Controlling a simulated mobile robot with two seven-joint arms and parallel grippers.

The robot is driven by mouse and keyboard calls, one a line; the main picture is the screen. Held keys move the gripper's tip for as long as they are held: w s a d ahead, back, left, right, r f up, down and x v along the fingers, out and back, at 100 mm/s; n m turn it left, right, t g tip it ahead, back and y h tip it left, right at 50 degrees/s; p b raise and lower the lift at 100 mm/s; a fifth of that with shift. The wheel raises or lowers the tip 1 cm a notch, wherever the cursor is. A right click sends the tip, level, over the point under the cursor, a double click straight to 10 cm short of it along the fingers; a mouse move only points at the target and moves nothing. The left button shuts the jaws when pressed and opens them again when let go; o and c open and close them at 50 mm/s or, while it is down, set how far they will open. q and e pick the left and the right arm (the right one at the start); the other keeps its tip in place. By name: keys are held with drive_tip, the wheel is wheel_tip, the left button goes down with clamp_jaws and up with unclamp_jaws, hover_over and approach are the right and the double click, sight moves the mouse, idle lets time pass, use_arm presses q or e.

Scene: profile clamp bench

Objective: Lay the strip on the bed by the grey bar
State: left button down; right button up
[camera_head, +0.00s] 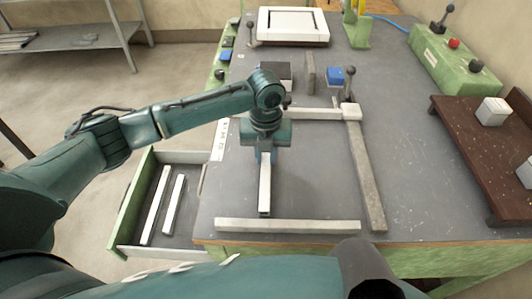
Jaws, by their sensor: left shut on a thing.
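My left gripper (264,156) points down over the bench and is shut on a pale strip (264,197). The strip runs from under the gripper towards the front of the bench; its near end stops short of a light grey bar (287,226) lying along the front edge. A darker grey bar (367,175) runs front to back, to the right of the strip and well apart from it. The dark bed surface (315,175) between these bars is bare. Whether the strip touches the bed is hard to tell. My right gripper does not show.
An open green drawer (128,205) at the left holds two more pale strips (155,205). A white bar (315,113) and a ball-topped lever (348,85) stand behind the bed. A green control box (455,62) and a brown rack (470,150) stand at the right.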

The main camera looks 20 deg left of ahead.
sight(266, 159)
use_arm(q)
drive_tip(key=shift+f, duration=0.15)
drive_tip(key=c, duration=1.3)
unclamp_jaws()
wheel_tip(266, 159, up, 12)
drive_tip(key=shift+b, duration=0.35)
